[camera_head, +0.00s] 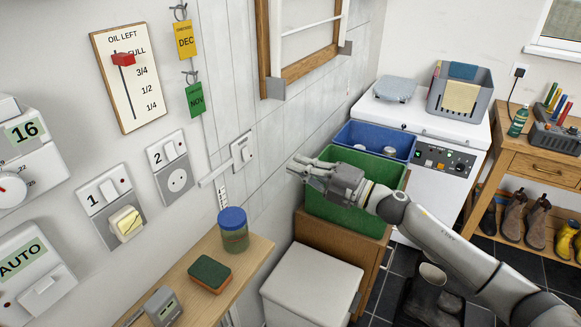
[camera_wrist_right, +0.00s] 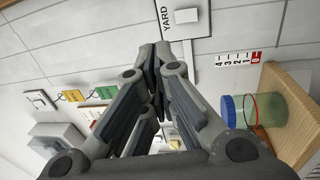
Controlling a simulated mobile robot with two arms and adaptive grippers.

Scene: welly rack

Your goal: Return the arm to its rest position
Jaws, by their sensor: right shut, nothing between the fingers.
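My right arm (camera_head: 440,240) reaches in from the lower right of the head view. Its gripper (camera_head: 298,165) points left toward the panelled wall, in front of the green crate. The fingers are shut with nothing between them. In the right wrist view the closed fingertips (camera_wrist_right: 162,52) are just below a white wall plate marked YARD (camera_wrist_right: 182,18); I cannot tell whether they touch it. A white plate with a lever (camera_head: 242,150) is on the wall left of the gripper in the head view. My left gripper is not in view.
Below the wall, a wooden shelf (camera_head: 240,258) holds a blue-lidded jar (camera_head: 233,230) and a green-topped sponge (camera_head: 209,274). Green (camera_head: 318,208) and blue (camera_head: 350,133) crates stand by a white appliance (camera_head: 468,125). Dark boots (camera_head: 427,290) are under my arm. A bench (camera_head: 535,160) is at right.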

